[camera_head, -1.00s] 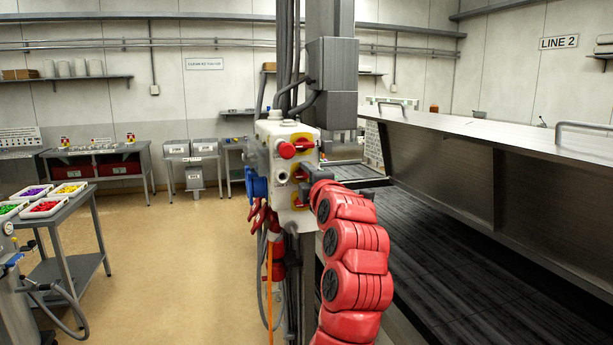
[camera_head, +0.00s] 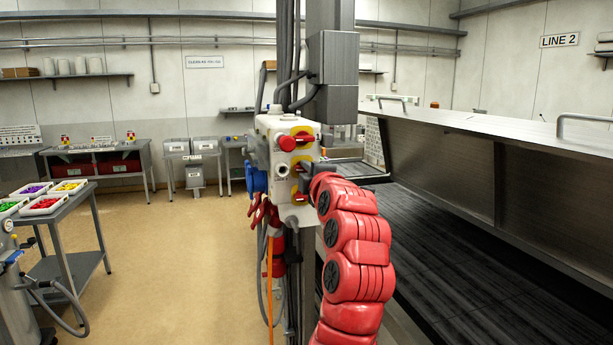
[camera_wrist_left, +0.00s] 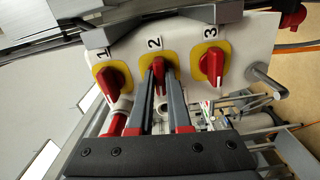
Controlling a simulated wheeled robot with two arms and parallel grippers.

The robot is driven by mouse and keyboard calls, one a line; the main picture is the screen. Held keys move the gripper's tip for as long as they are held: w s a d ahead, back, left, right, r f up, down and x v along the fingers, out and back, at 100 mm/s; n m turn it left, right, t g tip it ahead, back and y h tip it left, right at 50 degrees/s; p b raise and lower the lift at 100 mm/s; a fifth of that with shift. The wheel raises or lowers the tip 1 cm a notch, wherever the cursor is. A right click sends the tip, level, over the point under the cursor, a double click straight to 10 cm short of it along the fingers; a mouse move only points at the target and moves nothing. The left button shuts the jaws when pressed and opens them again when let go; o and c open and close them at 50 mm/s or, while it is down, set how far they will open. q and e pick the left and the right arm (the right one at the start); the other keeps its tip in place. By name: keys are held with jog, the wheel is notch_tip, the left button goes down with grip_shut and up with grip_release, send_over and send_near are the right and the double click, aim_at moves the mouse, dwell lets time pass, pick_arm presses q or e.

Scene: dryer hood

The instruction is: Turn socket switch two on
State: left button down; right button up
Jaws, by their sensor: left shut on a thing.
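Socket switch two (camera_wrist_left: 158,66) is a red rotary knob on a yellow plate under the label 2 in the left wrist view. Its handle stands roughly upright in that picture. My left gripper (camera_wrist_left: 160,80) is shut on it, one finger on each side. Switch one (camera_wrist_left: 113,83), tilted, sits to the left and switch three (camera_wrist_left: 213,66) to the right. In the head view the switches are on the pale switch box (camera_head: 272,127) on the column, and my left gripper (camera_head: 304,170) is at its right face, partly hidden by my red arm. My right gripper is not in view.
A red button (camera_head: 287,143) and blue socket (camera_head: 256,180) stick out of the box. Cables and an orange hose (camera_head: 269,290) hang below. A dark conveyor (camera_head: 470,260) lies to the right. A trolley with trays (camera_head: 65,225) stands left; the floor between is clear.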

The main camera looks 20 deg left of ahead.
pick_arm(q)
jog(key=m+b, duration=0.7)
jog(key=m, duration=0.9)
jog(key=shift+f+m+b, duration=0.15)
jog(key=shift+m+b, duration=0.15)
jog(key=shift+m, duration=0.1)
dwell(0.3)
jog(key=c, duration=0.9)
grip_release()
jog(key=shift+o, duration=0.2)
